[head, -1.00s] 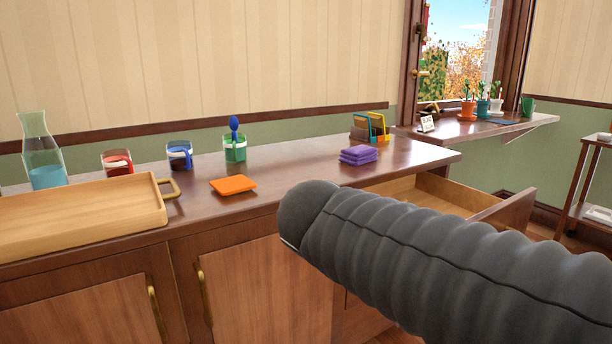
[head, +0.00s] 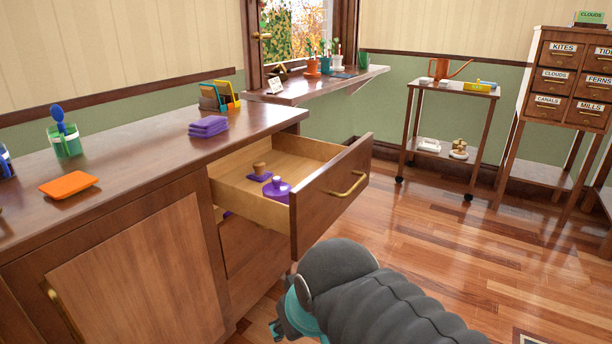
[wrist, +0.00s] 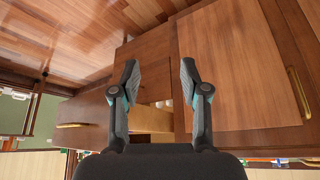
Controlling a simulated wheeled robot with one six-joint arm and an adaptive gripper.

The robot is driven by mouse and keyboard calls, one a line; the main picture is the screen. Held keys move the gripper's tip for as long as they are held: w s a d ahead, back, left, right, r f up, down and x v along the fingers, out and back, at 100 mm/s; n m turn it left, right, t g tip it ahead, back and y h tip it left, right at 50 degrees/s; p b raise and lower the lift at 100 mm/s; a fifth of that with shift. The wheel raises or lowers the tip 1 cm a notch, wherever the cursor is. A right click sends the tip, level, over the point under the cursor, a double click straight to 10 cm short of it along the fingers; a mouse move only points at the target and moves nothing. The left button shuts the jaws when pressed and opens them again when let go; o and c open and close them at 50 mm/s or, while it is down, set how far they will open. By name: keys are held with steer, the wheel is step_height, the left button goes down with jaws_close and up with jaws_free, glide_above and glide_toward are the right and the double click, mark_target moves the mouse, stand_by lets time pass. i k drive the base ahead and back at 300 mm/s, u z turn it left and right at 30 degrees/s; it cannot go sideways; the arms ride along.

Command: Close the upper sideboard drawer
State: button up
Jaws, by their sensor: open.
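The upper sideboard drawer (head: 332,198) stands pulled well out at the right end of the dark wooden sideboard (head: 120,250). Its front carries a brass handle (head: 348,185). Inside lie a purple knobbed object (head: 277,188) and a small brown-topped one (head: 260,171). My gripper (head: 283,322) is low in front of the sideboard, below and apart from the drawer front, partly hidden by my arm. In the wrist view my gripper (wrist: 158,68) is open with nothing between its fingers. The drawer front with its handle (wrist: 72,125) shows at the left there.
Purple cloths (head: 208,127), an orange dish (head: 69,186) and a green cup (head: 66,142) stand on the sideboard top. A window shelf (head: 325,87) with pots juts out behind the drawer. A trolley (head: 450,92) stands farther back. The floor right of the drawer is clear.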

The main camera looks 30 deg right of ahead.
mark_target(325, 178)
steer(key=k, duration=1.3)
steer(key=z, duration=0.8)
steer(key=i, duration=1.65)
steer(key=u, duration=0.6)
